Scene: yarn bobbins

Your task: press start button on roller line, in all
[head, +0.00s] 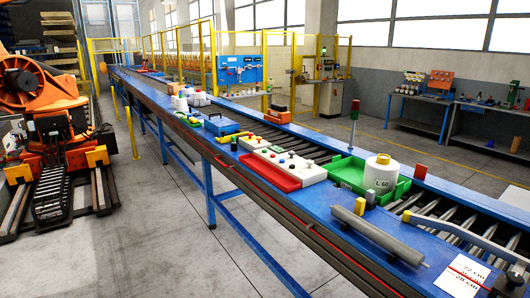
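The roller line (325,147) runs diagonally from the far left to the near right, with a blue frame and dark grey rollers. A long white panel (310,174) lies on its near side, carrying several small knobs or buttons in dark, red and green. They are too small to tell which is the start button. A red tray (268,176) lies against the panel's near side. A signal post (354,112) with a red top and green below stands behind the line. My gripper is not in view, and nothing is seen touching the panel.
A grey tube (378,236), a yellow block (360,206) and a paper sheet (464,275) lie nearer.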

